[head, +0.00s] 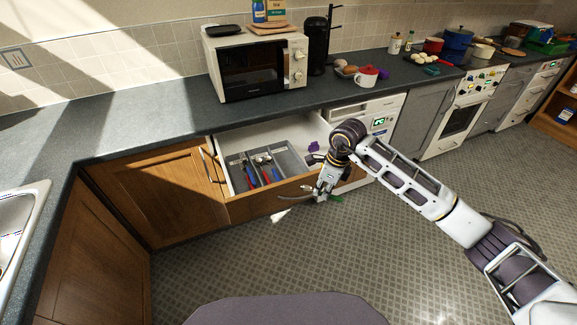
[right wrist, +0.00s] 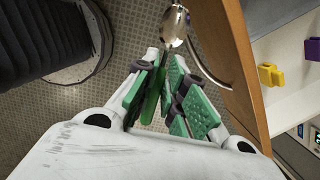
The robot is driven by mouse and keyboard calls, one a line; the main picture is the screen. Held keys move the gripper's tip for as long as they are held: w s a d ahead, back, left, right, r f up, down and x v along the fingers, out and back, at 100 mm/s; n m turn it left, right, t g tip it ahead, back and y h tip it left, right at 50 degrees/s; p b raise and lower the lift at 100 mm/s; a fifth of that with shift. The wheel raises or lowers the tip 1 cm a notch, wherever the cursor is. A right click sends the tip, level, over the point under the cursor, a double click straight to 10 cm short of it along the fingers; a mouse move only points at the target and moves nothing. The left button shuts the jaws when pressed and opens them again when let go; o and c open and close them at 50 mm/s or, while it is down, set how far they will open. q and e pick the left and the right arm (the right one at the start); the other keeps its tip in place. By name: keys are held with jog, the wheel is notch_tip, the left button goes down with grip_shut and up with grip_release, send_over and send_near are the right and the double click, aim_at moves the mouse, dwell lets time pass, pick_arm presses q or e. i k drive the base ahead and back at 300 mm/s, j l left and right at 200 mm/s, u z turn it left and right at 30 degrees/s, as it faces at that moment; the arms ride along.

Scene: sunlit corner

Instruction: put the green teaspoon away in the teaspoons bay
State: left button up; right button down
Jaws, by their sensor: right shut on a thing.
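The green teaspoon (right wrist: 173,28) shows in the right wrist view with its metal bowl beyond my fingertips and its green handle between the pads. My right gripper (right wrist: 166,85) is shut on the handle. In the head view my right gripper (head: 322,194) is at the front right of the open drawer (head: 262,194), by its wooden front. The grey cutlery tray (head: 290,160) sits in the drawer, left of the gripper, with blue- and red-handled cutlery in its bays. I cannot tell which bay is for teaspoons. My left gripper is out of view.
A purple item (head: 314,146) lies in the drawer right of the tray. A yellow item (right wrist: 270,75) shows there in the right wrist view. The worktop with the microwave (head: 258,66) is above and behind the drawer. The floor in front is clear.

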aim_at(286, 161)
jog(key=i+j, duration=0.25)
jog(key=i, duration=0.2)
jog(key=i+j, duration=0.25)
jog(key=i, duration=0.25)
